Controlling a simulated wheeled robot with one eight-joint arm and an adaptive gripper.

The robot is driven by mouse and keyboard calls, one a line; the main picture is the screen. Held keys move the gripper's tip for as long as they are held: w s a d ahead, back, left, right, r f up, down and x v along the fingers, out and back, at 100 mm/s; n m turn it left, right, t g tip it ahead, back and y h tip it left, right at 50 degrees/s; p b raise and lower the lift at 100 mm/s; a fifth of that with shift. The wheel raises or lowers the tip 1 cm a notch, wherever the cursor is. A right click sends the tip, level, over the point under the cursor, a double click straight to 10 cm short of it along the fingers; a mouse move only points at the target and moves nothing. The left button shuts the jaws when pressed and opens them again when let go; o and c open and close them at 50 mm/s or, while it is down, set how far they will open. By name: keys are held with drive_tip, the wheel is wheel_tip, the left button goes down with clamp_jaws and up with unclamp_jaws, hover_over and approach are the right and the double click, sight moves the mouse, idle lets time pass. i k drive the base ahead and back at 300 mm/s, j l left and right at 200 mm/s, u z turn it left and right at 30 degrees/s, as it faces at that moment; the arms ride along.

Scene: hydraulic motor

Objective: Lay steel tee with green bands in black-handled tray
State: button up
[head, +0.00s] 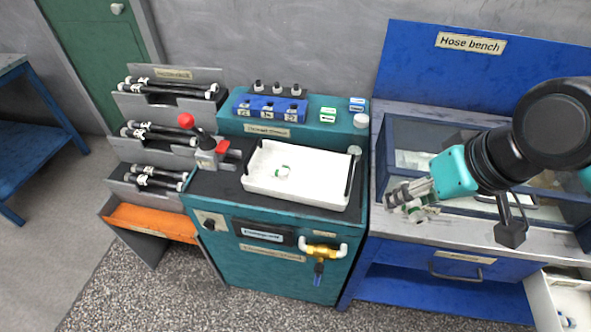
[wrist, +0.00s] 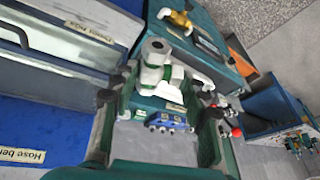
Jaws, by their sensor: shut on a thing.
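My gripper (head: 402,196) is shut on a steel tee with green bands (head: 417,212), held in the air over the front of the hose bench, right of the tray. In the wrist view the tee (wrist: 155,62) sits between the fingers of my gripper (wrist: 163,92). The white tray with black handles (head: 270,189) lies on the teal cabinet top.
A red-knobbed lever clamp (head: 207,152) stands left of the tray. A blue block with several ports (head: 270,108) is behind it. A glass-sided case (head: 385,150) stands on the hose bench. Brass pipework (head: 322,252) projects from the cabinet front. An open drawer (head: 545,305) is at lower right.

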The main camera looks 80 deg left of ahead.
sight(318, 180)
drive_tip(key=k+j, duration=0.1)
drive_tip(key=j, duration=0.3)
drive_tip(key=k+j, duration=0.1)
drive_tip(key=j, duration=0.3)
drive_tip(key=k+j, duration=0.1)
drive_tip(key=j, duration=0.3)
